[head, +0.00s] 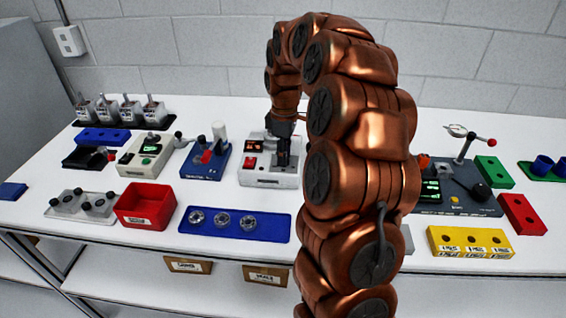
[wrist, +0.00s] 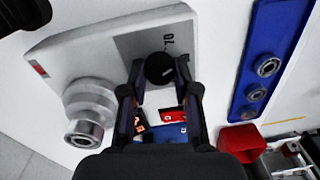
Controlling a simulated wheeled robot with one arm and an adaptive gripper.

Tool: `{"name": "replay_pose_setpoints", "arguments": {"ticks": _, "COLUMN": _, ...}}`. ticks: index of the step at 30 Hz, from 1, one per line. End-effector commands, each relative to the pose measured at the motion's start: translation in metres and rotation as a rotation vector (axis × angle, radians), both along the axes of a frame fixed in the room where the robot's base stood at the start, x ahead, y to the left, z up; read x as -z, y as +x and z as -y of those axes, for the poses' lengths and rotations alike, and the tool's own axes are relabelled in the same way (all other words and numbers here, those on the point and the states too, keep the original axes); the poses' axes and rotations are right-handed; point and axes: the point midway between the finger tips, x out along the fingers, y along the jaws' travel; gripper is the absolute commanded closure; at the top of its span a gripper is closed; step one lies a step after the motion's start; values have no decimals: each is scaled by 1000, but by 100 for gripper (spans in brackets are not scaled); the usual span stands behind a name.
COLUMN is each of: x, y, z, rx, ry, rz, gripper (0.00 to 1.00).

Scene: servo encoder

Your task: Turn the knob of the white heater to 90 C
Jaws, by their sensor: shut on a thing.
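The white heater (head: 262,179) stands on the bench, left of my arm in the head view. In the wrist view its white body (wrist: 70,50) carries a grey dial panel (wrist: 128,45) with "70" printed beside the black knob (wrist: 160,68). A small light mark shows on the knob; I cannot tell its exact setting. My gripper (head: 284,158) reaches down onto the heater; in the wrist view its two dark fingers (wrist: 160,76) are shut on the knob, one on each side. A display with orange digits (wrist: 139,124) is partly hidden by the fingers and unreadable.
A silver cylinder (wrist: 88,108) rises from the heater beside the knob. A blue device (head: 205,160) stands close on its left. A blue tray with several metal rings (head: 265,236) and a red bin (head: 146,207) lie in front. A dark device (head: 455,196) stands right of my arm.

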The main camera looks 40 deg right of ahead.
Motion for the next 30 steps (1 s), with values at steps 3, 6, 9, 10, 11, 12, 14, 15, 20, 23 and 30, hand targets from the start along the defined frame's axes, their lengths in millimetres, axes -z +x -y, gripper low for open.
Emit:
{"name": "replay_pose_setpoints", "arguments": {"ticks": 3, "x": 3, "y": 1, "z": 1, "rx": 104, "ry": -3, "rz": 5, "gripper": 100}}
{"name": "replay_pose_setpoints", "arguments": {"ticks": 6, "x": 3, "y": 1, "z": 1, "rx": 184, "ry": -1, "rz": 3, "gripper": 100}}
{"name": "replay_pose_setpoints", "arguments": {"ticks": 9, "x": 3, "y": 0, "z": 1, "rx": 256, "ry": -2, "rz": 2, "gripper": 100}}
{"name": "replay_pose_setpoints", "arguments": {"ticks": 10, "x": 2, "y": 0, "z": 1, "rx": 274, "ry": -2, "rz": 2, "gripper": 100}}
{"name": "replay_pose_setpoints", "arguments": {"ticks": 11, "x": 2, "y": 0, "z": 1, "rx": 293, "ry": -3, "rz": 3, "gripper": 100}}
{"name": "replay_pose_setpoints", "arguments": {"ticks": 12, "x": 2, "y": 1, "z": 1, "rx": 315, "ry": -3, "rz": 3, "gripper": 100}}
{"name": "replay_pose_setpoints", "arguments": {"ticks": 14, "x": 1, "y": 1, "z": 2, "rx": 345, "ry": -2, "rz": 3, "gripper": 100}}
{"name": "replay_pose_setpoints", "arguments": {"ticks": 15, "x": 1, "y": 1, "z": 2, "rx": 363, "ry": -2, "rz": 5, "gripper": 100}}
{"name": "replay_pose_setpoints", "arguments": {"ticks": 20, "x": 0, "y": 1, "z": 2, "rx": 414, "ry": -1, "rz": 5, "gripper": 100}}
{"name": "replay_pose_setpoints", "arguments": {"ticks": 23, "x": 0, "y": 1, "z": 2, "rx": 432, "ry": -1, "rz": 5, "gripper": 100}}
{"name": "replay_pose_setpoints", "arguments": {"ticks": 30, "x": -1, "y": 1, "z": 1, "rx": 444, "ry": -1, "rz": 4, "gripper": 100}}
